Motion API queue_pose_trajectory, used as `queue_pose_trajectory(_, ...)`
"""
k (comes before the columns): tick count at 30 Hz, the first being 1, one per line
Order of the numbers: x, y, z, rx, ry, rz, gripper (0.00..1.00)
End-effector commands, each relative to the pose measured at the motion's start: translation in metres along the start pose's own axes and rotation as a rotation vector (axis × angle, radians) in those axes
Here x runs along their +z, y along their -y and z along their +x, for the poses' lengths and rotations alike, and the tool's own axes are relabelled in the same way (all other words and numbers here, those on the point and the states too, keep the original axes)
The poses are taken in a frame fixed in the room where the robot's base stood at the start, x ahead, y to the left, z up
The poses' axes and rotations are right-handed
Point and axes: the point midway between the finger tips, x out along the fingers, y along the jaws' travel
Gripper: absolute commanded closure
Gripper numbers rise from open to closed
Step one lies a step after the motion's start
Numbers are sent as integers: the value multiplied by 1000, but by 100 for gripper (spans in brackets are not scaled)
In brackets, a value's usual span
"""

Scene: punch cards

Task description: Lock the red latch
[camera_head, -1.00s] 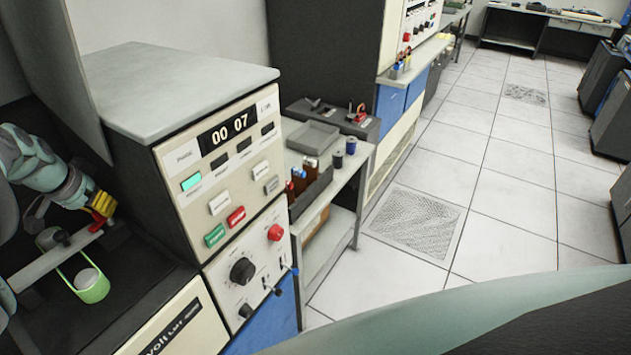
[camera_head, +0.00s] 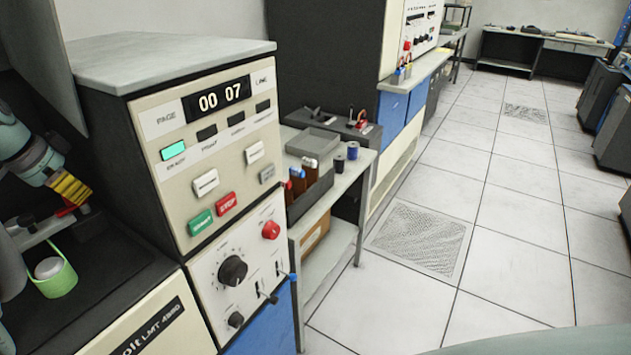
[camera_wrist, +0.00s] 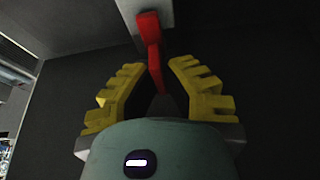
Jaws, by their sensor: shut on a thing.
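The red latch (camera_wrist: 151,45) is a bent red bar in the wrist view. Its upper end meets a grey bar (camera_wrist: 150,10), and its lower end runs down between the yellow fingers of my gripper (camera_wrist: 157,68). My gripper is shut on the latch. In the head view, my gripper (camera_head: 72,188) is at the left, above the dark machine bed. A bit of the red latch (camera_head: 68,210) shows just under the fingers, at the end of the grey bar (camera_head: 38,230). The fingers hide part of the latch.
A light green ring holder with a pale cylinder (camera_head: 54,275) sits below the bar. A control panel (camera_head: 215,150) with buttons and knobs stands close on the right. A side table (camera_head: 350,180) and open tiled floor (camera_head: 500,230) lie beyond.

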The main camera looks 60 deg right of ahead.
Motion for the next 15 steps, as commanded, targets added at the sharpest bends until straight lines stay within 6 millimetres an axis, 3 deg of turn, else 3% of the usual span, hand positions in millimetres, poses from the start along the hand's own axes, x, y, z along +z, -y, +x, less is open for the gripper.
queue_pose_trajectory(8, 0, 0, 1, 0, 0, 2, 100)
queue_pose_trajectory(9, 0, 0, 1, 0, 0, 2, 86)
queue_pose_trajectory(12, 0, 0, 1, 0, 0, 1, 77)
queue_pose_trajectory(15, 0, 0, 0, 0, 0, 0, 77)
